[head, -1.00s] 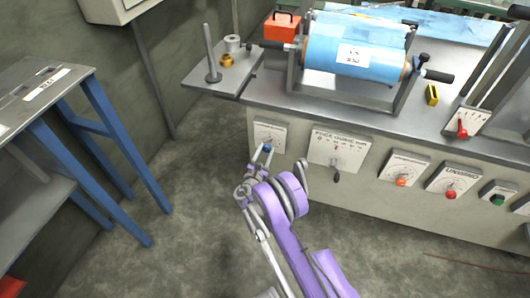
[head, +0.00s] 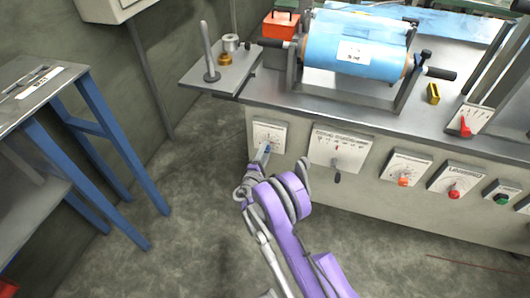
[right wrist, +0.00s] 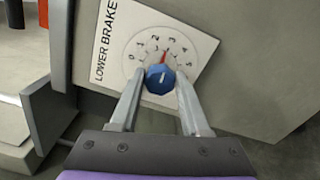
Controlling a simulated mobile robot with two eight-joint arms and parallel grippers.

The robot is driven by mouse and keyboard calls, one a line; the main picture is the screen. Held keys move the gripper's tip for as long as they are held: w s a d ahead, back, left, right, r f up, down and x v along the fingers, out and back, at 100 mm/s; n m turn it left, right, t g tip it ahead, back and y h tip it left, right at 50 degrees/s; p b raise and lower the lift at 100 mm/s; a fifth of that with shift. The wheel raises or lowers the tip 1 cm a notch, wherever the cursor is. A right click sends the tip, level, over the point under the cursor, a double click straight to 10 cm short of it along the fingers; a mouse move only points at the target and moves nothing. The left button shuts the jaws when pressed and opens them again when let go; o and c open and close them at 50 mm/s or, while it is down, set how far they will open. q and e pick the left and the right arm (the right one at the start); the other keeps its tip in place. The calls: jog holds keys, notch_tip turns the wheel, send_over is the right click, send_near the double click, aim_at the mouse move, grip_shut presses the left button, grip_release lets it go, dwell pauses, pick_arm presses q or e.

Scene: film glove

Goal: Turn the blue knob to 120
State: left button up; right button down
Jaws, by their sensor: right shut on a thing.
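The blue knob (head: 267,149) sits on a white dial plate (head: 268,132) at the left end of the machine's front. In the right wrist view the blue knob (right wrist: 160,80) has a white line on its face, and a red pointer stands just above it. The dial plate (right wrist: 112,62) reads LOWER BRAKE, carries single-digit numbers and looks tilted. My right gripper (head: 264,153) is shut on the knob, with one finger on each side in the right wrist view (right wrist: 160,88). My left gripper is not in view.
More dial plates with an orange knob (head: 403,181), a red knob (head: 454,194) and a green knob (head: 502,199) run rightward along the front panel. A blue roller (head: 355,50) lies on the machine top. A blue-legged table (head: 100,120) stands at left. Open floor lies between.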

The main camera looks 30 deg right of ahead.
jog(key=shift+m, duration=3.2)
jog(key=shift+c, duration=1.9)
grip_release()
jog(key=p+v, duration=0.1)
jog(key=v, duration=0.9)
jog(key=shift+s+a, duration=0.25)
jog(key=shift+s, duration=0.05)
